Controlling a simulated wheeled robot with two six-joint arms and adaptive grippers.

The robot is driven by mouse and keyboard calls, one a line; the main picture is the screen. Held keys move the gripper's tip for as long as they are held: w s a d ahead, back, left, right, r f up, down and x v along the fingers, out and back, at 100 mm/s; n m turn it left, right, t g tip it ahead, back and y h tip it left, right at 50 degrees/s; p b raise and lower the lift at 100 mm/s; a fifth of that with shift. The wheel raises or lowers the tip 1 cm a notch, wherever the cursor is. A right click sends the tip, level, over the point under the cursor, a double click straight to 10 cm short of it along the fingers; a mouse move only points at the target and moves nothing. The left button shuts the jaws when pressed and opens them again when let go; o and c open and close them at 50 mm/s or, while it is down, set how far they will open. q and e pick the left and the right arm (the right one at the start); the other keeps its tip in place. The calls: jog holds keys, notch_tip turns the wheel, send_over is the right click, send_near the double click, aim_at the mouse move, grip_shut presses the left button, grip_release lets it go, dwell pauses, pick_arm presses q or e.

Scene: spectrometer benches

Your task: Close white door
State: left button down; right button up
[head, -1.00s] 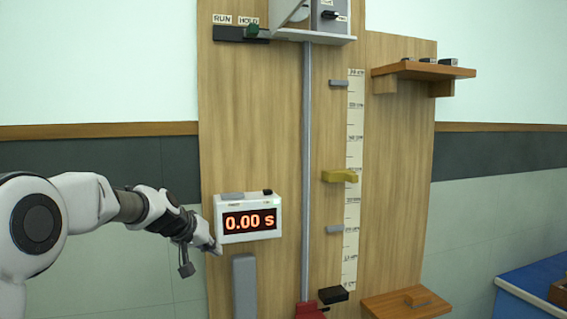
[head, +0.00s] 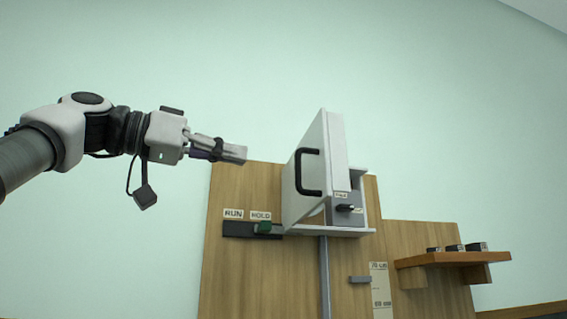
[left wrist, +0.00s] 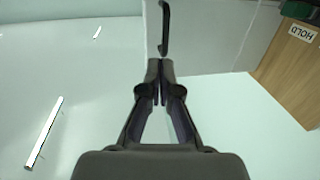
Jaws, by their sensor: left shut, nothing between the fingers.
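The white door (head: 306,205) stands ajar on a small white box at the top of the wooden board, swung out with its black handle (head: 299,172) facing left. My left gripper (head: 240,154) is shut and empty, to the left of the door and a little above the handle, apart from it in the head view. In the left wrist view, the left fingertips (left wrist: 159,64) point toward the door (left wrist: 215,35) and its black handle (left wrist: 164,28); whether they touch cannot be told. My right gripper is not in view.
The wooden board (head: 250,280) carries a RUN/HOLD switch with a green knob (head: 263,227) below the door. A black knob (head: 345,208) sits on a grey panel inside the box. A wooden shelf (head: 450,259) with small dark blocks juts out at right.

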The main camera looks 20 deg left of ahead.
pick_arm(q)
jog(key=p, duration=0.1)
send_near(319, 164)
jog(key=w+f+p, duration=0.1)
jog(key=w+d+f+p, duration=0.1)
jog(key=shift+w+d, duration=0.2)
jog(key=shift+w, duration=0.15)
jog(key=shift+p, duration=0.35)
